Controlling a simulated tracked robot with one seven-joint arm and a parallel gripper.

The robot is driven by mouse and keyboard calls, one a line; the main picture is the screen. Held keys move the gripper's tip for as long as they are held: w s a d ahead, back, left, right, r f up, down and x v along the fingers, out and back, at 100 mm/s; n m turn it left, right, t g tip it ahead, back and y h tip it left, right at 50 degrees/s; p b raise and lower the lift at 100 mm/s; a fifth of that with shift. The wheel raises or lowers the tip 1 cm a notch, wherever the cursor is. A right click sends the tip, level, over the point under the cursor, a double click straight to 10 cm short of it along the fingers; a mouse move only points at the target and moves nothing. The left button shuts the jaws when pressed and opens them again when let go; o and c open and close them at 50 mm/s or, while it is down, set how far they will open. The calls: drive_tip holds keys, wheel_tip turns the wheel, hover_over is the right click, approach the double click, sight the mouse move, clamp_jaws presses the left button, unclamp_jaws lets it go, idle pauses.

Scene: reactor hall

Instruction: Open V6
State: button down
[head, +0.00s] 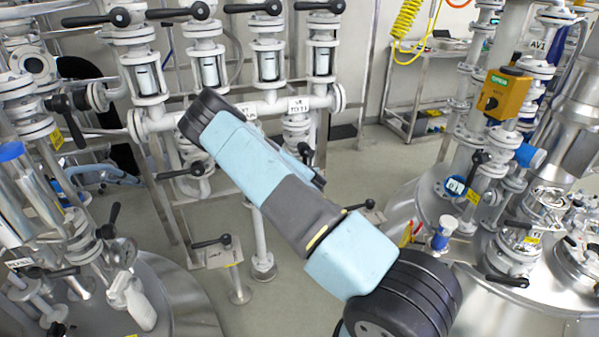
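No label reading V6 can be made out, so I cannot tell which valve it is. A row of white valves with black lever handles stands at the back. Their levers include one at the upper left (120,17), one beside it (198,10), and one at the top right of the row (335,6). Lower black levers sit at the left (180,173) and near the floor (212,241). My light blue and black arm crosses the middle and covers part of the lower pipes. My gripper is not visible.
A steel vessel (470,290) with valves, a black lever (507,281) and a yellow actuator (503,94) stands at the right. Another vessel (170,290) with piping is at the lower left. A steel cart (432,62) stands behind. Grey floor (372,160) shows between.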

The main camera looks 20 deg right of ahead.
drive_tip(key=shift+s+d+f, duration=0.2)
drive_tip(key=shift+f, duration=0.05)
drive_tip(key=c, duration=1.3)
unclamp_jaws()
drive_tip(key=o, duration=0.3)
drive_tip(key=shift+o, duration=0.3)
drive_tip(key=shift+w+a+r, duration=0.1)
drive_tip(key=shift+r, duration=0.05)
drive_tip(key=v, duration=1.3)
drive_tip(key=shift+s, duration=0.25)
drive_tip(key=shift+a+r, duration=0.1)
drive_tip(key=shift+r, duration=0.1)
